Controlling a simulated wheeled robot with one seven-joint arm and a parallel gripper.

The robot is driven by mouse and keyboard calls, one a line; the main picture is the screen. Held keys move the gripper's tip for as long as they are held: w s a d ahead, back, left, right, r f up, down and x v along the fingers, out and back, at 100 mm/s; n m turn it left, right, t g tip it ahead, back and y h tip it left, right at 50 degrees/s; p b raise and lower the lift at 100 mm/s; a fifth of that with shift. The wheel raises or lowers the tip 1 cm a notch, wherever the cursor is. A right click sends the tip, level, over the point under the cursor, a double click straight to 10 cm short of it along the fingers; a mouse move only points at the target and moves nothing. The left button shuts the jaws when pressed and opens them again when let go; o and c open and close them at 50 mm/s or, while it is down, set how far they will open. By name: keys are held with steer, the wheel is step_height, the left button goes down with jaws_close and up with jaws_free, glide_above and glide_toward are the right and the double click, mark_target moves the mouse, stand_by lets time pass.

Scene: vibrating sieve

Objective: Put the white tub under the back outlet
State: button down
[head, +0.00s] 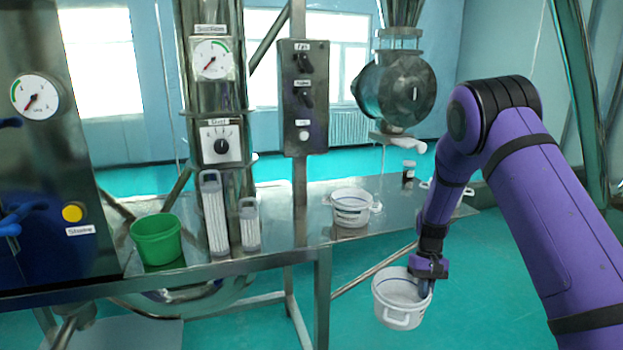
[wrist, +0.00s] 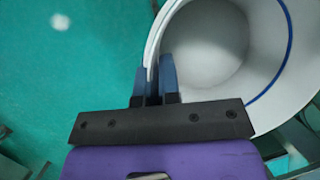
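A white tub (head: 388,315) with side handles hangs from my gripper (head: 426,283), in front of the table and below its top, above the green floor. In the wrist view the tub (wrist: 205,45) looks empty, with a blue line on its inner wall. The fingers of my gripper (wrist: 156,80) are shut on its rim, one on each side of the wall. A second white tub (head: 351,217) with dark print stands on the table. A pale spout (head: 405,144) shows under a round metal housing (head: 397,92); I cannot tell whether it is the back outlet.
A switch box (head: 303,98) stands on a post behind the table. A white item behind my arm is partly hidden.

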steer(key=s+f, duration=0.3)
steer(key=shift+f, duration=0.1)
stand_by(0.6)
